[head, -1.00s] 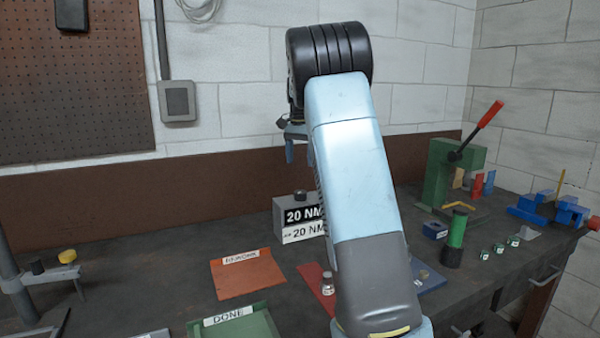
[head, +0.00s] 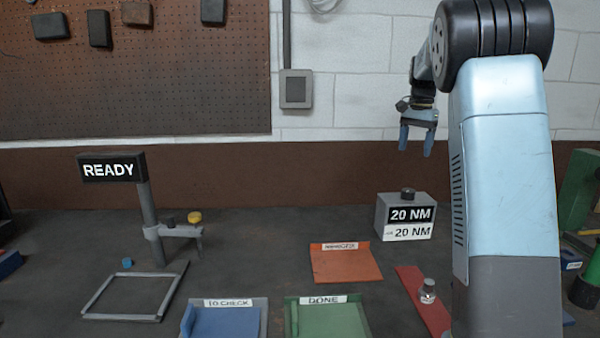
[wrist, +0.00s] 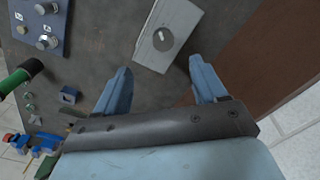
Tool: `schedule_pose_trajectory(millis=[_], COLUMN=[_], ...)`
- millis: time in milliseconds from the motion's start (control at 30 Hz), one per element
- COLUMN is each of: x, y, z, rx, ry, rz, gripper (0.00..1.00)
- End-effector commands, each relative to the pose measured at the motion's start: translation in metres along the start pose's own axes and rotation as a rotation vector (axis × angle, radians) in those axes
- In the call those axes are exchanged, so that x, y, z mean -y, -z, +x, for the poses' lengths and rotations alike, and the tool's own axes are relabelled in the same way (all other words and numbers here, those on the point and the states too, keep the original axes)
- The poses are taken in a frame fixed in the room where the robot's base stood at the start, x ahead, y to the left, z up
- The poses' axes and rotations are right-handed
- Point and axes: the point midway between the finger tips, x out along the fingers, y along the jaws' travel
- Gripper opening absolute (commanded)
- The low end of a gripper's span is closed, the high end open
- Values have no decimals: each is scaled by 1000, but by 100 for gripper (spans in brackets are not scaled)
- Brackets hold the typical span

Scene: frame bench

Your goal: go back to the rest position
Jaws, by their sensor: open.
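My gripper (head: 417,139) is raised at the upper right of the head view, in front of the white wall. Its two blue fingers point down and are apart, with nothing between them. In the wrist view my gripper (wrist: 158,85) is also open and empty. The grey box marked 20 NM (head: 405,218) stands on the bench below the gripper. Its top with a round knob shows in the wrist view (wrist: 168,35), just beyond the fingertips and apart from them.
A READY sign post (head: 148,205) stands behind a grey frame (head: 105,312) on the left. Orange (head: 345,262), green (head: 330,322) and blue (head: 225,325) trays lie in front. A red strip (head: 422,300) holds a metal part. A green-handled tool (wrist: 20,78) shows in the wrist view.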

Motion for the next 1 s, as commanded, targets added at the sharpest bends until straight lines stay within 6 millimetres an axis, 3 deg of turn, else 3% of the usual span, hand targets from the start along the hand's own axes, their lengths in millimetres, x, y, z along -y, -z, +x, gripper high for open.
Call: schedule_pose_trajectory(millis=[200,533,1000], x=[-26,-68,-132], y=[-52,-135,-256], z=[-25,-44,-32], rx=[-29,-95,-229], ry=[65,140,204], rz=[-106,-286,-555], gripper=[71,71,71])
